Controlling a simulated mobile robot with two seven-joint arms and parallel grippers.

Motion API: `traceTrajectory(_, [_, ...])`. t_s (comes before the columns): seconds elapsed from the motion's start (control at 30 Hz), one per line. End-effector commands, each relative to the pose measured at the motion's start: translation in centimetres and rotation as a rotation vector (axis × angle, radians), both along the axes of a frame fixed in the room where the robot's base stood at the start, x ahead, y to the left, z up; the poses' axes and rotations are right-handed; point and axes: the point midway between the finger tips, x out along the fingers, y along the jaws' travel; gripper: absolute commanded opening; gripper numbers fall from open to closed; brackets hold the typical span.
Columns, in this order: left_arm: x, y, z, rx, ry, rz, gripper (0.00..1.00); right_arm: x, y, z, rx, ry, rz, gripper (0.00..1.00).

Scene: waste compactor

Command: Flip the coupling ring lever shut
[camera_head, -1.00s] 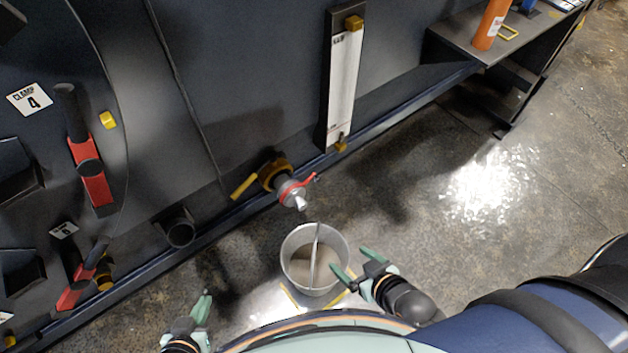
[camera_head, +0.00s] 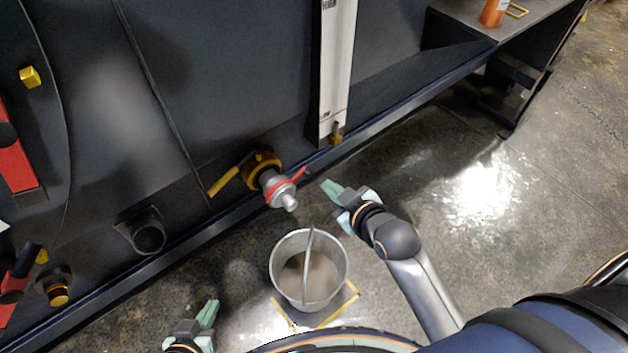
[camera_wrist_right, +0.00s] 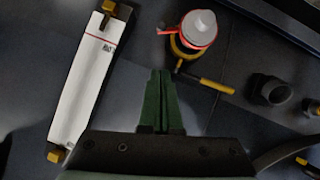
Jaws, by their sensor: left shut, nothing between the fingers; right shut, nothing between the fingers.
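The coupling (camera_head: 272,181) sticks out low on the dark machine wall, with a silver body and nozzle. A red ring lever (camera_head: 298,176) sits around it, its end pointing up and to the right, away from the body. The coupling's red ring (camera_wrist_right: 199,28) also shows in the right wrist view, above and right of the fingertips. My right gripper (camera_head: 330,188) is shut and empty, a little right of the lever's end and apart from it. It shows in the wrist view too (camera_wrist_right: 161,74). My left gripper (camera_head: 212,308) is shut and empty near the bottom, far from the coupling.
A yellow handle (camera_head: 225,181) juts left from the coupling's base. A metal bucket (camera_head: 287,287) stands on the floor below the nozzle. A white gauge strip (camera_head: 338,70) is on the wall above. A pipe stub (camera_head: 149,238) lies left. Floor to the right is clear.

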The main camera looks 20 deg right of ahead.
Motion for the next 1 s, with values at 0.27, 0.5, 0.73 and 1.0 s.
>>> traceTrajectory(0.27, [0.1,0.0,0.3,-0.001,-0.007,-0.001,0.00,0.0,0.0,0.1,-0.001,-0.001,0.000,0.00])
traceTrajectory(0.5, [0.2,0.0,-0.1,-0.001,-0.008,-0.001,0.00,1.3,0.2,-0.7,0.000,-0.003,-0.001,0.00])
traceTrajectory(0.73, [0.3,0.1,-1.2,0.001,-0.015,0.001,0.00,5.2,0.9,-2.9,0.001,-0.004,-0.001,0.00])
traceTrajectory(1.0, [0.1,0.4,-2.5,0.006,-0.013,0.003,0.00,9.1,1.4,-6.1,-0.001,0.002,-0.001,0.00])
